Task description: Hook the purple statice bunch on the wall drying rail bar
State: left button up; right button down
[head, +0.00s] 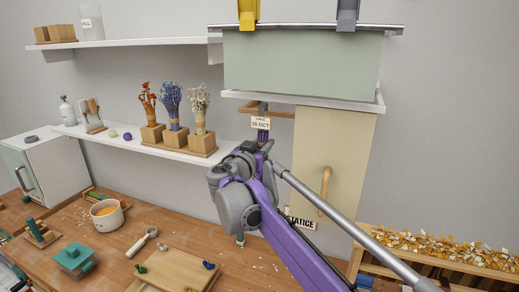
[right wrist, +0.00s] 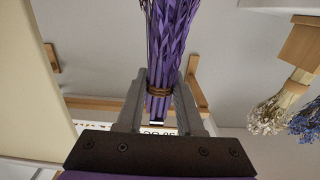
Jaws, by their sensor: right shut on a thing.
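The purple statice bunch (right wrist: 170,45) fills the upper middle of the right wrist view, tied with a brown band. My right gripper (right wrist: 158,105) is shut on its stems just below the band. In the head view my right gripper (head: 262,148) is raised at the wall, largely hidden by its own wrist; only a little purple shows there. The wooden drying rail (head: 282,114) is just above it, under the green box, partly covered by a date tag (head: 261,122). Whether the bunch touches the rail bar (right wrist: 92,103) cannot be told. My left gripper is not in view.
A shelf (head: 150,145) left of my gripper carries dried bunches in wooden blocks (head: 173,138). A cream panel with a wooden handle (head: 325,188) is close on the right. The bench below holds a cup (head: 106,214) and a wooden board (head: 172,270).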

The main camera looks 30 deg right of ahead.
jog(key=shift+w+d+f+b, duration=0.25)
jog(key=shift+w+d+f, duration=0.25)
jog(key=shift+w+d, duration=0.35)
jog(key=shift+w+d+f+b, duration=0.25)
jog(key=shift+w+d+f, duration=0.3)
jog(key=shift+d, duration=0.35)
jog(key=shift+c, duration=2.3)
grip_release()
